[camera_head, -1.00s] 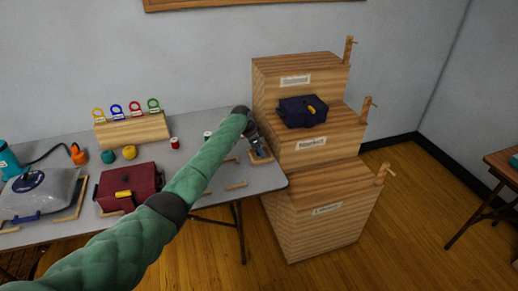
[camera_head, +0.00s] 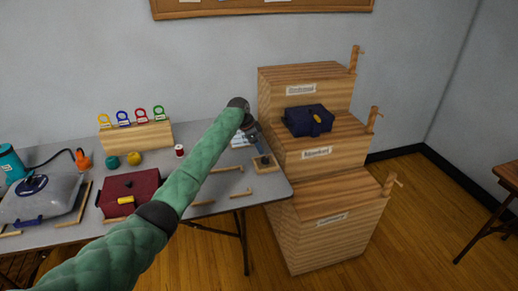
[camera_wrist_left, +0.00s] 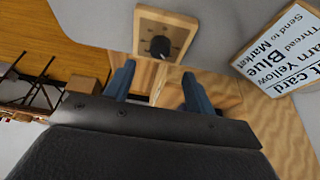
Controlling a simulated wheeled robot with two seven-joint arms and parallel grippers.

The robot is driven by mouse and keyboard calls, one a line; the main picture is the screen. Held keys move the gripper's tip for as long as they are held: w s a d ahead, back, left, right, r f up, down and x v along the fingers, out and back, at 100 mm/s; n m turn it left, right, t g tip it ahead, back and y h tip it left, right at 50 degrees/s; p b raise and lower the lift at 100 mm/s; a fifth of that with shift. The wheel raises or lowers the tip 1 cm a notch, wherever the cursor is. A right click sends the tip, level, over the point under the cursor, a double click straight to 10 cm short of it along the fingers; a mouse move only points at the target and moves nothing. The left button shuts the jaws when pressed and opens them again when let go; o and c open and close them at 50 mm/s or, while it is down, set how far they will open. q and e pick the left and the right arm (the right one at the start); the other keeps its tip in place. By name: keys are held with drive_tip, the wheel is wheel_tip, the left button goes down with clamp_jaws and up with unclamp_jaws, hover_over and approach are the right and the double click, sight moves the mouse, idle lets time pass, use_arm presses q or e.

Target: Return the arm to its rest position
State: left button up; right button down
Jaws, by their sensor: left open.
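My left arm, in a green quilted sleeve, reaches from the lower left across the grey table (camera_head: 270,186) in the head view. Its gripper (camera_head: 259,150) is over the table's right end, beside the stepped wooden boxes. In the left wrist view its two blue-grey fingers (camera_wrist_left: 157,88) stand apart with nothing between them. A small wooden block with a dark knob (camera_wrist_left: 160,46) lies beyond the fingertips; it also shows in the head view (camera_head: 264,164). My right gripper is not in view.
Stepped wooden boxes (camera_head: 330,213) stand right of the table, with a navy pouch (camera_head: 308,121) on the middle step. A maroon pouch (camera_head: 128,190), a grey bag (camera_head: 38,199) and a ring rack (camera_head: 136,136) are on the table. A printed card (camera_wrist_left: 280,50) is near the gripper. Another table (camera_head: 508,176) is far right.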

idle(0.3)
use_arm(q)
wheel_tip(320, 180, up, 17)
drive_tip(key=n+t+y, duration=0.1)
drive_tip(key=n+t, duration=0.4)
drive_tip(key=n, duration=0.1)
drive_tip(key=s+r+n+t, duration=0.2)
drive_tip(key=s, duration=0.4)
drive_tip(key=s+a+f+n+g, duration=0.1)
drive_tip(key=s+a+f, duration=0.3)
drive_tip(key=s+f, duration=1)
drive_tip(key=s+a+f+n+g+y, duration=0.1)
drive_tip(key=s+a+f+n+g, duration=0.1)
drive_tip(key=s+f, duration=1.3)
drive_tip(key=s+a+f+n+g+y, duration=0.1)
drive_tip(key=s+a+f+g, duration=0.3)
drive_tip(key=s+f, duration=1.1)
drive_tip(key=s+a, duration=0.2)
drive_tip(key=s, duration=1.6)
